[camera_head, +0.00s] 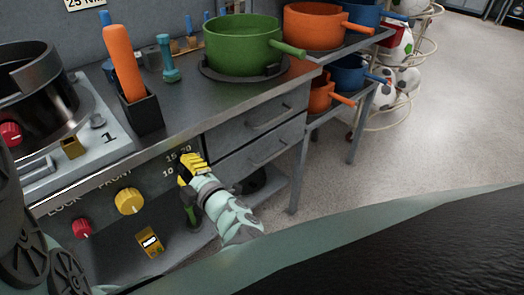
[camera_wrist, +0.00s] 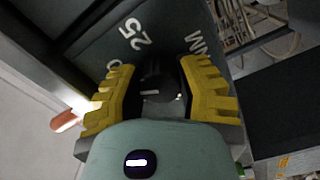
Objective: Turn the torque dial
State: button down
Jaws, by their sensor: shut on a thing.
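The torque dial (camera_wrist: 163,86) is a dark round knob with a pale mark, on the dark front panel. In the wrist view it sits between the yellow fingers of my gripper (camera_wrist: 155,70), which are shut on it from both sides. Printed marks "25" and "NM" show around it. In the head view my gripper (camera_head: 190,168) is against the panel at the right of the bench front and hides most of the dial. Marks "15", "20" and "10" show just left of and above the fingers.
A yellow knob (camera_head: 129,201), a red knob (camera_head: 82,228) and a yellow switch (camera_head: 150,242) are on the panel to the left. Drawers (camera_head: 260,122) with handles lie right of my gripper. A green pot (camera_head: 243,45) stands on the bench above. Open floor lies right.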

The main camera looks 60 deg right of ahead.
jog(key=m+p, duration=0.1)
jog(key=m, duration=0.3)
jog(key=shift+m, duration=0.4)
jog(key=m, duration=0.2)
jog(key=shift+m, duration=0.3)
jog(key=m, duration=0.5)
jog(key=shift+f+m+p, duration=0.2)
jog(key=shift+m+p, duration=0.2)
jog(key=shift+m, duration=0.3)
jog(key=c, duration=0.6)
grip_release()
jog(key=shift+r, duration=0.15)
jog(key=shift+o, duration=0.2)
